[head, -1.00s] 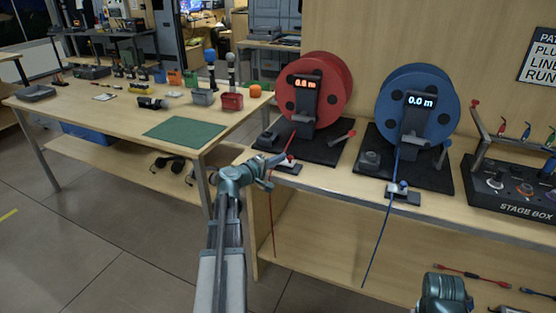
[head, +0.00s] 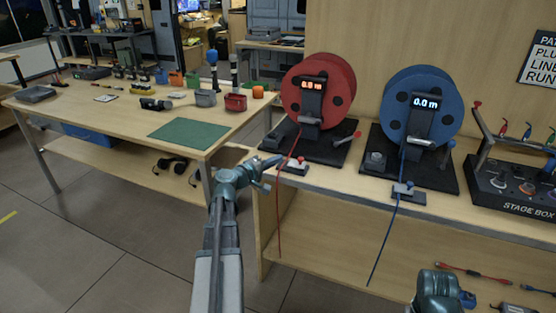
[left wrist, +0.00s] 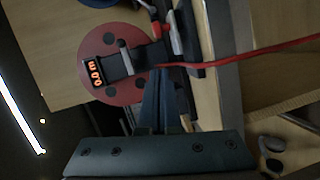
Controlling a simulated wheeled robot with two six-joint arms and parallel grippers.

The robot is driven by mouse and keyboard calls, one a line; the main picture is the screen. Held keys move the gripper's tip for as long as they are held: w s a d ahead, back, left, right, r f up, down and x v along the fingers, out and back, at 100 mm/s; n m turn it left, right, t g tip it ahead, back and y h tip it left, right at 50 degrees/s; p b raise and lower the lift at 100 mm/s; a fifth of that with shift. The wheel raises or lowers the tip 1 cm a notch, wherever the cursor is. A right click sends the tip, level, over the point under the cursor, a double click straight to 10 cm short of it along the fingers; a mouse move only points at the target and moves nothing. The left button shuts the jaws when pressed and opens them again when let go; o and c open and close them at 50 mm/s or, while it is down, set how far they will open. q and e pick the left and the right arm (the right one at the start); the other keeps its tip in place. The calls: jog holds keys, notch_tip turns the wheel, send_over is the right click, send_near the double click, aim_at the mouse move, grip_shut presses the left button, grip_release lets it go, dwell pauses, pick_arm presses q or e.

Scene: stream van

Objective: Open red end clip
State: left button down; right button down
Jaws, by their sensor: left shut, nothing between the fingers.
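The red end clip (head: 295,168) is a small pale block with a red knob, on the bench edge in front of the red reel (head: 318,92). The red cable (head: 279,215) runs from the reel past the clip and hangs over the edge. My left gripper (head: 274,170) is shut and empty, just left of the clip and apart from it. In the left wrist view its closed fingers (left wrist: 161,103) point toward the reel and the red cable (left wrist: 250,53). Part of my right arm shows at the bottom right of the head view; its fingers cannot be made out clearly.
A blue reel (head: 422,100) with its own clip (head: 403,190) stands to the right. The stage box (head: 515,187) is at the far right. A table with a green mat (head: 188,132) stands on the left. Cables lie on the lower shelf (head: 345,236).

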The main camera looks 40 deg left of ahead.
aim_at(302, 160)
pick_arm(q)
jog(key=s+r+p, duration=0.1)
jog(key=s, duration=0.7)
jog(key=shift+s+r, duration=0.15)
jog(key=shift+s, duration=0.1)
pick_arm(e)
jog(key=shift+w+d+r, duration=0.15)
jog(key=shift+r, duration=0.45)
